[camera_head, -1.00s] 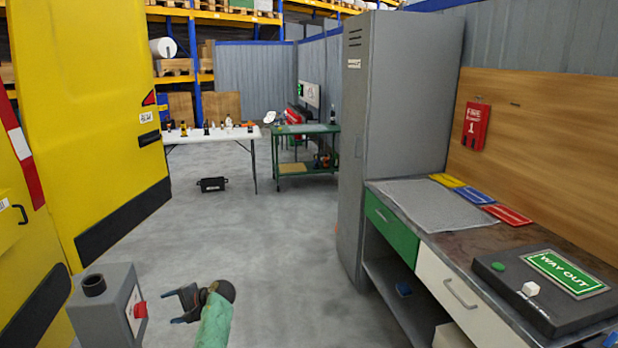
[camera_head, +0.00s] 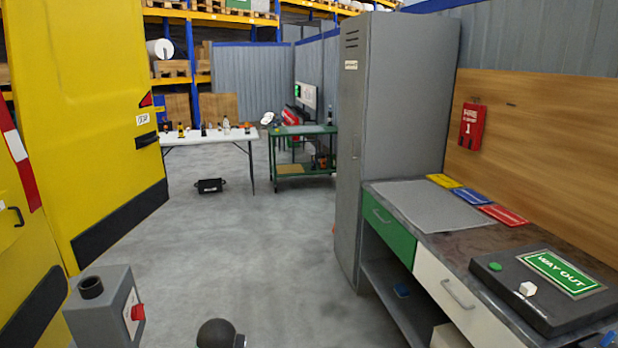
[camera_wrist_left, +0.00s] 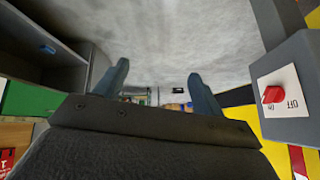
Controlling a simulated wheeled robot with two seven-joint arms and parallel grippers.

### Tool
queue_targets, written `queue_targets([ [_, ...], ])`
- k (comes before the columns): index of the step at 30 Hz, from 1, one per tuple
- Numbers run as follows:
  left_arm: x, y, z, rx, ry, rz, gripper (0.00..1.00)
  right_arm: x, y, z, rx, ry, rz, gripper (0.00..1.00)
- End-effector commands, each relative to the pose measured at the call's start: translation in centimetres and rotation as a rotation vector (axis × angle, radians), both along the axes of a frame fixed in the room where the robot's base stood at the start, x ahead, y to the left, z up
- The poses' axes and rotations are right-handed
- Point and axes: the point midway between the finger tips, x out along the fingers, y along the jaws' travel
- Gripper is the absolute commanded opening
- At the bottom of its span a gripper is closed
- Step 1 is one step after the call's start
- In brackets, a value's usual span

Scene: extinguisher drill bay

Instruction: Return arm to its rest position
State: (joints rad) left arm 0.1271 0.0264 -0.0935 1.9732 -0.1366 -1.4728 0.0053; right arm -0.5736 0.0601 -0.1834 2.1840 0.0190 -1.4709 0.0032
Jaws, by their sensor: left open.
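My left gripper (camera_wrist_left: 158,72) shows in the left wrist view with its two dark fingers spread apart and nothing between them. It hangs clear of any surface I can see, with bare floor beyond the fingers. In the head view only a dark rounded part of my own arm shows at the bottom edge; the gripper itself is out of that picture. My right gripper is in neither view. A grey box (camera_head: 95,315) with a red switch (camera_head: 138,312) stands at the lower left. It also shows in the left wrist view (camera_wrist_left: 296,78), to the right of the gripper and apart from it.
A yellow van door (camera_head: 110,110) stands open at left. A grey locker (camera_head: 395,140) and a workbench (camera_head: 440,235) with a "WAY OUT" panel (camera_head: 545,285) line the right. A white table (camera_head: 215,137) and green cart (camera_head: 300,130) stand farther back.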

Motion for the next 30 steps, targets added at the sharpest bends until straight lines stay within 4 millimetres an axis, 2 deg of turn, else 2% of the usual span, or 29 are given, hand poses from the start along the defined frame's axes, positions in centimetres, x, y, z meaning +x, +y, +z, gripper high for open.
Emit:
queue_targets([
  [1,-2.0,-0.9,-1.1,-0.023,0.014,-0.021,0.69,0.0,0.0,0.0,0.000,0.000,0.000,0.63],
  [6,-8.4,-3.6,-4.1,-0.091,0.062,-0.088,0.69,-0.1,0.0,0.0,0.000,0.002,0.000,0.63],
  [12,-16.0,-5.7,-7.9,-0.140,0.140,-0.134,0.69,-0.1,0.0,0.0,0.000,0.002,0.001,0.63],
  [17,-22.2,-6.5,-11.3,-0.150,0.219,-0.148,0.69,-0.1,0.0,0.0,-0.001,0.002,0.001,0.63],
  [24,-32.2,-7.0,-17.3,-0.159,0.375,-0.154,0.69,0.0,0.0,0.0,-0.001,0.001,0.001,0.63],
  [27,-35.9,-7.0,-19.1,-0.161,0.432,-0.149,0.69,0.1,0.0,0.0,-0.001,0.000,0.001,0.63],
  [30,-38.7,-6.9,-20.4,-0.163,0.474,-0.147,0.69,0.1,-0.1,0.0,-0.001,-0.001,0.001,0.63],
])
